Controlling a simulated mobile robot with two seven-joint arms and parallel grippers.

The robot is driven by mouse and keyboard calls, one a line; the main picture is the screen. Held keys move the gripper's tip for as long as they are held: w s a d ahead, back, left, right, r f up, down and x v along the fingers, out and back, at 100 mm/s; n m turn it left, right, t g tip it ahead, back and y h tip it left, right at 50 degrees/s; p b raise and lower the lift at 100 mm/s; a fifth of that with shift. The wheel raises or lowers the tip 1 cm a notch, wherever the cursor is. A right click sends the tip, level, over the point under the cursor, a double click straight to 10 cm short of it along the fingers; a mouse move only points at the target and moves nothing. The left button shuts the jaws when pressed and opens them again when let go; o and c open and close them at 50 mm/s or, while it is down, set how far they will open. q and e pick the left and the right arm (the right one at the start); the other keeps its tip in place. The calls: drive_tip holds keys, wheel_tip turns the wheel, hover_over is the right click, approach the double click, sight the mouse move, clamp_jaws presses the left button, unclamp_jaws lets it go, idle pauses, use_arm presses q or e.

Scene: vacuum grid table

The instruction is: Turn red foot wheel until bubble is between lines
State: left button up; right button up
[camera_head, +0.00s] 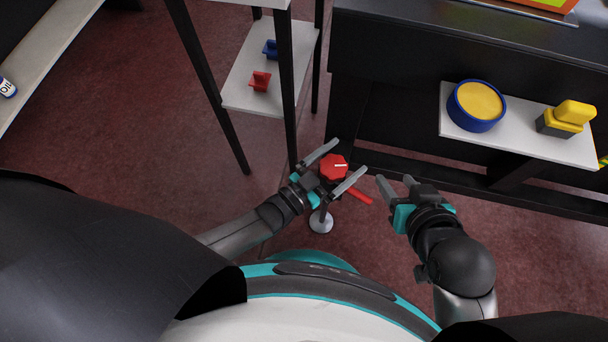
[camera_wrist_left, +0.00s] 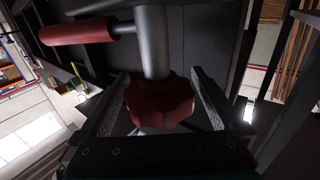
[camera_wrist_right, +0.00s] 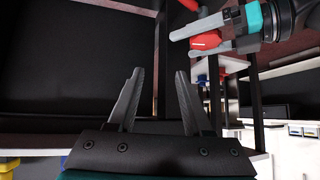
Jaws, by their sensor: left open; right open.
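The red foot wheel (camera_head: 333,167) is a lobed knob with a white mark on its top, on an upright post above a round pale foot (camera_head: 321,221). My left gripper (camera_head: 348,157) is open, with one finger on each side of the wheel. In the left wrist view the red wheel (camera_wrist_left: 160,102) sits between the two spread fingers, on a grey rod; I cannot tell whether they touch it. My right gripper (camera_head: 394,181) is open and empty, to the right of the wheel. I cannot make out a bubble or lines in any view.
A red bar (camera_head: 358,194) sticks out beside the wheel. A white shelf (camera_head: 240,92) with small red and blue pieces stands behind to the left. A dark bench at the right has a white board (camera_head: 520,143) bearing a blue-and-yellow round thing and a yellow-and-black block.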

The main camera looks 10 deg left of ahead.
sight(323, 176)
use_arm(q)
drive_tip(key=shift+s+a, duration=0.4)
drive_tip(key=shift+s, duration=0.15)
drive_tip(key=p+v, duration=0.2)
drive_tip(key=v, duration=0.5)
drive_tip(key=shift+s+a, duration=0.15)
drive_tip(key=shift+a, duration=0.05)
drive_tip(key=p+v, duration=0.1)
drive_tip(key=v, duration=0.5)
use_arm(e)
drive_tip(key=s+d+g+h, duration=0.2)
drive_tip(key=s+d+g, duration=0.2)
drive_tip(key=d, duration=0.1)
drive_tip(key=shift+s+f+m, duration=0.2)
drive_tip(key=shift+f+m, duration=0.1)
drive_tip(key=shift+f, duration=0.1)
use_arm(q)
drive_tip(key=shift+s+a, duration=0.1)
drive_tip(key=shift+s, duration=0.05)
